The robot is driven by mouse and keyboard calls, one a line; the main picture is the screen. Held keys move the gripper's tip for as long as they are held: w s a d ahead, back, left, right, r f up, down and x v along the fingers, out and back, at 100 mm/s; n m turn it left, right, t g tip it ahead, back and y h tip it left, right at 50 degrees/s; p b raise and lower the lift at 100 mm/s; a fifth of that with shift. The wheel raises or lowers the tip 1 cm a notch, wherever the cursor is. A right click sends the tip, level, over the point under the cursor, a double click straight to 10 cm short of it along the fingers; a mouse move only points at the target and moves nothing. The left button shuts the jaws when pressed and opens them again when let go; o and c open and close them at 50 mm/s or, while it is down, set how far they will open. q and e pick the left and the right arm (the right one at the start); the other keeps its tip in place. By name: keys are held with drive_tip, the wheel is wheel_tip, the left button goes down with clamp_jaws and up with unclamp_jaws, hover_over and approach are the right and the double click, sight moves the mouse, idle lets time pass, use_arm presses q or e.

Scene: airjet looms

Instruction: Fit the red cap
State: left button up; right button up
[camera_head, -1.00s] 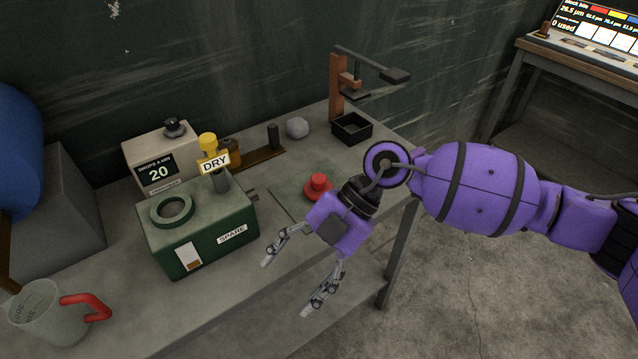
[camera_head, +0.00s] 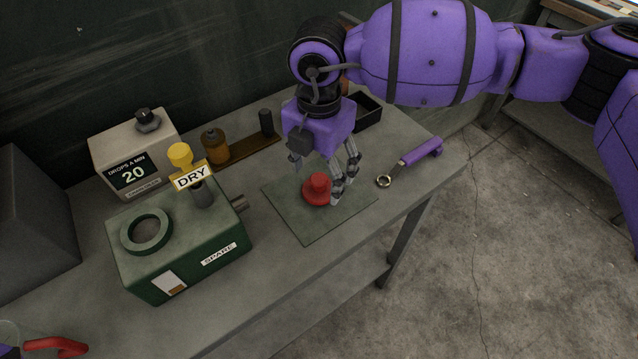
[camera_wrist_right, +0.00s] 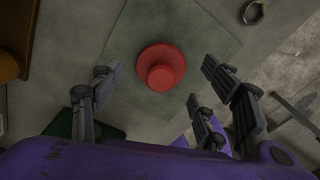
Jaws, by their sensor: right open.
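The red cap (camera_head: 318,188), a wide round base with a narrower knob on top, stands upright on a grey-green mat (camera_head: 312,230). My right gripper (camera_head: 318,177) is over the mat with its fingers pointing down, open, one finger left of the cap and the others right of it. In the right wrist view the cap (camera_wrist_right: 161,68) shows whole, ahead of and between the spread fingers (camera_wrist_right: 158,82), with nothing gripped. A green box (camera_head: 215,243) marked SPARE has a round ringed opening (camera_head: 147,232) on top.
A yellow-topped post with a DRY sign (camera_head: 193,176) rises from the green box. Behind are a drops counter (camera_head: 137,160) reading 20 and an amber bottle (camera_head: 214,146). A purple-handled tool (camera_head: 422,152) lies at the right table edge.

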drive_tip(key=shift+f, duration=1.4)
drive_tip(key=c, duration=1.2)
use_arm(q)
drive_tip(key=shift+w+d+r, duration=0.1)
drive_tip(key=shift+w+r, duration=0.25)
drive_tip(key=shift+w, duration=0.45)
use_arm(e)
drive_tip(key=shift+o, duration=0.2)
drive_tip(key=shift+r, duration=0.1)
drive_tip(key=shift+a+r, duration=0.1)
drive_tip(key=shift+r, duration=0.45)
use_arm(q)
drive_tip(key=shift+f, duration=0.15)
use_arm(e)
drive_tip(key=s+r, duration=1.1)
drive_tip(key=s, duration=0.3)
drive_tip(key=shift+a+r, duration=0.35)
drive_tip(key=shift+r, duration=0.05)
